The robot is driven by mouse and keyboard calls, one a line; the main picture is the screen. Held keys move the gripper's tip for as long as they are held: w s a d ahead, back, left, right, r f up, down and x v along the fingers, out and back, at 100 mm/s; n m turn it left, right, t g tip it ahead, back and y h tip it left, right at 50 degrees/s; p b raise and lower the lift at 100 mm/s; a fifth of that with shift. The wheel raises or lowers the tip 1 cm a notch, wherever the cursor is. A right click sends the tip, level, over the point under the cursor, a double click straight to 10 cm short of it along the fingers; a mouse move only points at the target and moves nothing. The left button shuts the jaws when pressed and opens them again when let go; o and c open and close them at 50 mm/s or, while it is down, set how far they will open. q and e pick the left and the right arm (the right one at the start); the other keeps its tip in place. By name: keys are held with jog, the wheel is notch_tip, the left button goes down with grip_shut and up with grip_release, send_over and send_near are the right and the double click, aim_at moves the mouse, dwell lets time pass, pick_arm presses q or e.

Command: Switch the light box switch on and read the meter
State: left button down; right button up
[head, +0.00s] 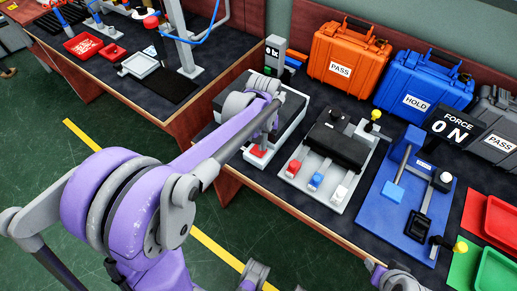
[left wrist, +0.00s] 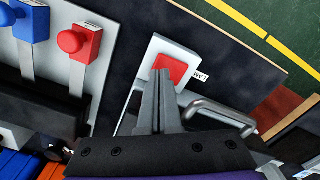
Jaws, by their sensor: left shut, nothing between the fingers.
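The light box (head: 287,118) is a grey box at the front left of the bench, partly hidden by my left arm. Its red switch (head: 257,151) sits on a pale plate at the front. In the left wrist view the red switch (left wrist: 177,64) shows just past the fingertips, beside a partly hidden label. The meter (head: 273,50) behind the box reads "0 lx". My left gripper (head: 265,138) is shut and empty, its fingers (left wrist: 162,74) over the switch's near edge. I cannot tell whether they touch it. My right gripper is not in view.
A grey fixture (head: 325,158) with red, blue and white knobs stands close to the right. Further right is a blue force rig (head: 405,190) reading "0 N". Orange (head: 346,55) and blue (head: 428,85) cases stand behind. A metal handle (left wrist: 225,112) is beside my fingers.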

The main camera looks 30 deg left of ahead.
pick_arm(q)
jog(key=shift+f+b, duration=0.65)
jog(key=shift+f, duration=0.3)
dwell(0.6)
jog(key=shift+r, duration=0.1)
jog(key=shift+r+p, duration=2.6)
jog(key=shift+r, duration=0.85)
jog(key=s+d+r+m+t+p, duration=0.2)
jog(key=s+d, duration=0.1)
jog(key=s, duration=0.4)
jog(key=s+d+r+m+t+p, duration=0.2)
jog(key=s+d+m+t, duration=0.1)
jog(key=s, duration=0.5)
jog(key=shift+s+d+r, duration=0.15)
jog(key=shift+s+d, duration=0.15)
jog(key=shift+d, duration=0.1)
dwell(1.0)
